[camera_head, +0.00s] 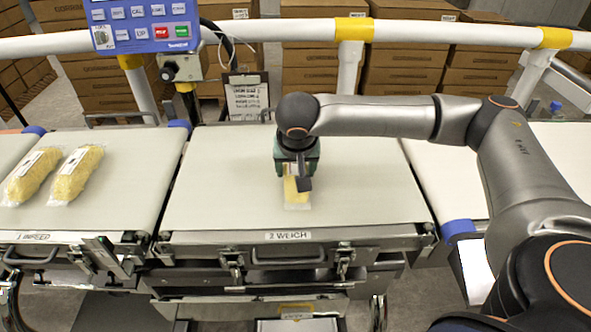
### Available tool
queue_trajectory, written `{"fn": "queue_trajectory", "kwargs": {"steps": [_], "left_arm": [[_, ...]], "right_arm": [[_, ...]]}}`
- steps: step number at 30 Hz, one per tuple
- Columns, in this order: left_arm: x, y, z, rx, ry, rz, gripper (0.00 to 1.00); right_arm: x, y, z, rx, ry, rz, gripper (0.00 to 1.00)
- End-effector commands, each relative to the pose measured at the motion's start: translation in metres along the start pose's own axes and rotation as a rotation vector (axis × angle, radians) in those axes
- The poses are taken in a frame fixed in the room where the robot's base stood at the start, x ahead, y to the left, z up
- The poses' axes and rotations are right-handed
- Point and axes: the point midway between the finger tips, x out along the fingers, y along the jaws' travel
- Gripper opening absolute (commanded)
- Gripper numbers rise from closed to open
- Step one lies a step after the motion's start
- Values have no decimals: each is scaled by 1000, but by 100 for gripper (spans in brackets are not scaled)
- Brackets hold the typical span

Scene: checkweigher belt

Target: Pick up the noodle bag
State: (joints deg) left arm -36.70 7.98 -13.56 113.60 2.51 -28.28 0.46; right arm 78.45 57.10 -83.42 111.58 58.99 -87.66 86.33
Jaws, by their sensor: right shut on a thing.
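A noodle bag (298,206), yellow with a clear end, is on or just above the middle weigh belt (222,205); I cannot tell whether it touches the belt. My right gripper (298,183) comes down over it and is shut on it, hiding most of the bag. Two more noodle bags lie side by side on the infeed belt at the left, one at the far left (33,176) and one beside it (76,174). My left gripper is not in view.
A white rail (270,30) with yellow bands runs behind the belts. A blue control panel (145,22) hangs at the upper left, with a clipboard (247,100) near it. Cardboard boxes (405,55) are stacked behind. The weigh belt around the gripper is clear.

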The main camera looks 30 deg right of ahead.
Motion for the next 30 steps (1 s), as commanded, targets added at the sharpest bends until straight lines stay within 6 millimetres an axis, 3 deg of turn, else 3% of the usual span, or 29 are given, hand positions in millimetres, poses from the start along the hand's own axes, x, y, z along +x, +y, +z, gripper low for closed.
{"fn": "queue_trajectory", "kwargs": {"steps": [5,19,23,30], "left_arm": [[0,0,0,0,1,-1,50],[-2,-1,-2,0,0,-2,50],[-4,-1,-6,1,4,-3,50],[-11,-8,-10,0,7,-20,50]], "right_arm": [[0,0,0,0,0,0,0],[-10,0,-5,1,2,-1,0],[-30,-1,-14,1,2,-4,0],[-97,-14,4,-6,3,-8,0]]}}
